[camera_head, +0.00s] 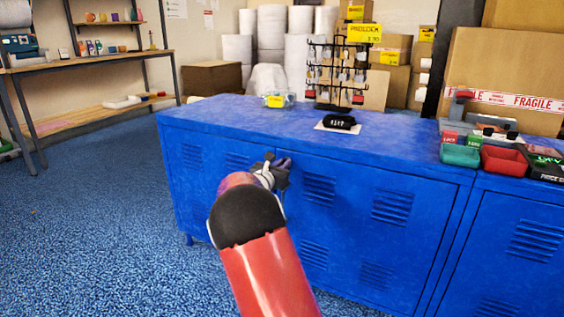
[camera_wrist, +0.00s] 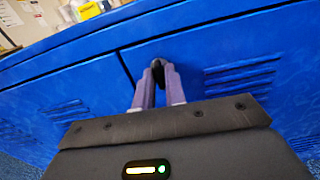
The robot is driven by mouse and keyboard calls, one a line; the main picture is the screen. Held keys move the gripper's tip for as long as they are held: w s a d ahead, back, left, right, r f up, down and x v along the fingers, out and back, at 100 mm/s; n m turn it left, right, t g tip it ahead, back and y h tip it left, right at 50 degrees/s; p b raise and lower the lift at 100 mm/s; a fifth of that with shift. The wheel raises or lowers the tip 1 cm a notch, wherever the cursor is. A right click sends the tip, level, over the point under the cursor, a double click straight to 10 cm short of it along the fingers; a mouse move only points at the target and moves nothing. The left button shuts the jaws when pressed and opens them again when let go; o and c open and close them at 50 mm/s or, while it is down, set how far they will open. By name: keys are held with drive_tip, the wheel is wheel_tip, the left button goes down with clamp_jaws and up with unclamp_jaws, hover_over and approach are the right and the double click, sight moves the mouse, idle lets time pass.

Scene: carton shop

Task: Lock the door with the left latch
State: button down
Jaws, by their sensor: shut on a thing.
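A blue metal cabinet (camera_head: 390,165) with louvred doors stands in front of me. My gripper (camera_head: 280,168) is at the upper part of its front, by the seam between two doors. In the wrist view, my gripper (camera_wrist: 158,68) has its two purple-grey fingers close together around a small dark latch (camera_wrist: 157,74) just right of the seam. The fingers cover most of the latch, so its turn is hard to tell. The door (camera_wrist: 220,65) right of the seam looks flush with the front. In the head view my gripper and arm hide the latch.
On the cabinet top are a dark case on a white sheet (camera_head: 340,122), a key rack (camera_head: 338,72) and red and green bins (camera_head: 460,154). Boxes and white rolls (camera_head: 272,30) stand behind. A shelf (camera_head: 100,108) is at the left, with open blue floor (camera_head: 90,210) between.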

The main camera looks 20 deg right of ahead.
drive_tip(key=shift+n, duration=0.4)
drive_tip(key=c, duration=1.5)
unclamp_jaws()
drive_tip(key=shift+c, duration=0.2)
drive_tip(key=v, duration=0.7)
drive_tip(key=shift+s+a, duration=0.25)
drive_tip(key=shift+a, duration=0.1)
